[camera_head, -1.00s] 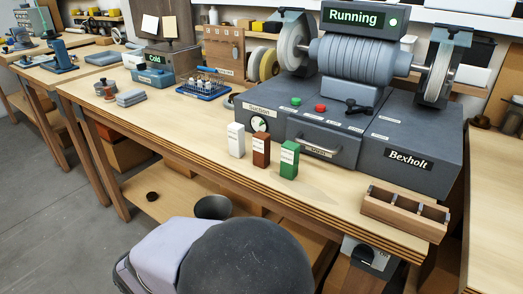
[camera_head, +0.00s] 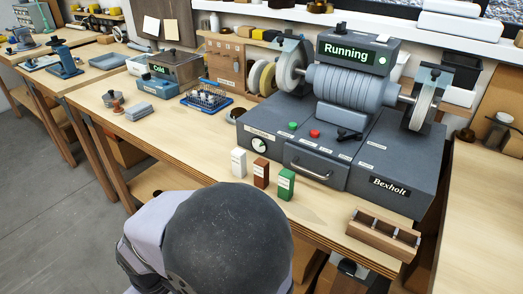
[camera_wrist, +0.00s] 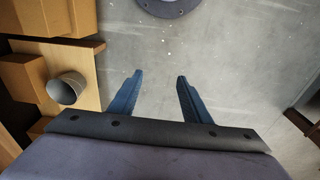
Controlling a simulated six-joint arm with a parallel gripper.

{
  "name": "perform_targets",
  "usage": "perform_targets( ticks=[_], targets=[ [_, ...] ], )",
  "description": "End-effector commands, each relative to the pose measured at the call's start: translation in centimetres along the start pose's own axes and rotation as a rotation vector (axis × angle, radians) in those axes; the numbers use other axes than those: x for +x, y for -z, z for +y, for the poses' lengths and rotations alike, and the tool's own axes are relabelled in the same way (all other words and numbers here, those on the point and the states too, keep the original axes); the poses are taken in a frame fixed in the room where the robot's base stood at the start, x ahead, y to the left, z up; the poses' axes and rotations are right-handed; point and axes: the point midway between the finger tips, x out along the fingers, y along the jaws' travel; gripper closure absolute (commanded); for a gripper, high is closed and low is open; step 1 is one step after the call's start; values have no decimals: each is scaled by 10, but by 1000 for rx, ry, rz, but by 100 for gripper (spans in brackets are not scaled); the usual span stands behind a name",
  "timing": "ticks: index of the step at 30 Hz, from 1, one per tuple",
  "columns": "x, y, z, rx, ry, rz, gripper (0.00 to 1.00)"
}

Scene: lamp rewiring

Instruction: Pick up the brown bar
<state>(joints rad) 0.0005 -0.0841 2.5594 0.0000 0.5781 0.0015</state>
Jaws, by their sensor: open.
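The brown bar (camera_head: 261,173) stands upright on the workbench (camera_head: 330,222), in front of the grey machine. A white bar (camera_head: 238,163) stands to its left and a green bar (camera_head: 286,183) to its right, with small gaps between them. All three carry light labels. My gripper shows in the wrist view (camera_wrist: 158,92), with its two blue fingers apart and nothing between them. It points at the grey floor. No bar shows in the wrist view. In the head view my arm covers the lower middle and my fingers are hidden.
The Bexholt grinder (camera_head: 400,165) with wheels and a "Running" display stands behind the bars. A wooden tray with compartments (camera_head: 383,240) is at the bench's right front. A blue rack (camera_head: 206,99) stands further left. The wrist view shows a grey cup (camera_wrist: 67,88) on a low shelf.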

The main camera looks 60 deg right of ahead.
Motion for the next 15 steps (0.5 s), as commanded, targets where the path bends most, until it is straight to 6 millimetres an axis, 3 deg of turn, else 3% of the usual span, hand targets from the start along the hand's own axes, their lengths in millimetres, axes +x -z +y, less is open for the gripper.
perform_targets(
  ticks=[1,8,15],
  targets=[
    [-30,5,0,3,0,8,56],
    [-91,26,4,42,-1,48,56],
    [-156,52,19,198,-3,82,56]
  ],
)
